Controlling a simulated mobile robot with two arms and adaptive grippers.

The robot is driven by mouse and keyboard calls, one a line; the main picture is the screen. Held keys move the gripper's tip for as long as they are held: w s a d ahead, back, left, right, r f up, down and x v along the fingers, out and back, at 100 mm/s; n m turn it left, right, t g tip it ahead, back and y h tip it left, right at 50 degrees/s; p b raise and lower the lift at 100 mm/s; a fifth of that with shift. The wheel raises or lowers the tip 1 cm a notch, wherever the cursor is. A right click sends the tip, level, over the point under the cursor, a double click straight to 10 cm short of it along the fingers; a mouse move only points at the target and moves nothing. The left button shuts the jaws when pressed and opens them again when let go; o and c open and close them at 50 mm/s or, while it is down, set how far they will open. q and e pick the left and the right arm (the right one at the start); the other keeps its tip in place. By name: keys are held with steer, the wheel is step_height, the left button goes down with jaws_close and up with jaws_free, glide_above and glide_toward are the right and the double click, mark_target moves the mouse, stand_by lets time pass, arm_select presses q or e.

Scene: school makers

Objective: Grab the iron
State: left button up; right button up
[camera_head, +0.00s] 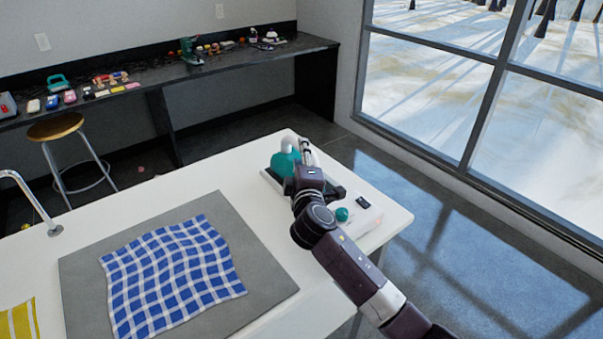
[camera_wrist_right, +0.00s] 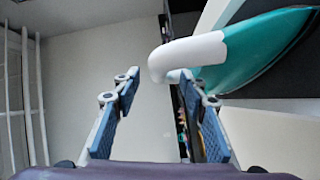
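The iron (camera_head: 283,163) has a teal body and a white handle and stands at the far end of the white table in the head view. It is partly hidden by my right gripper (camera_head: 306,155), which is right beside it. In the right wrist view the teal iron (camera_wrist_right: 262,48) is at upper right, its white handle bending down towards the right fingertip. My right gripper (camera_wrist_right: 160,95) is open, and the space between its blue-padded fingers looks empty. Whether the right finger touches the handle, I cannot tell. My left gripper is not in view.
A blue checked cloth (camera_head: 172,275) lies on a grey mat (camera_head: 255,262) on the white table (camera_head: 205,190). A small teal-topped item (camera_head: 342,214) and a dark block (camera_head: 362,202) are near the table's right edge. A stool (camera_head: 56,127) and a cluttered black counter stand behind.

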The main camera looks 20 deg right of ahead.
steer(key=x, duration=0.4)
steer(key=shift+w+d, duration=0.15)
steer(key=shift+c, duration=1.5)
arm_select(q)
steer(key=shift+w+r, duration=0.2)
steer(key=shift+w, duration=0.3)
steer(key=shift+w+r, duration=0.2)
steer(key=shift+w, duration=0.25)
arm_select(e)
jaws_close()
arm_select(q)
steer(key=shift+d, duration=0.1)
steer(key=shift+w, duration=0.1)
arm_select(e)
steer(key=shift+r, duration=0.2)
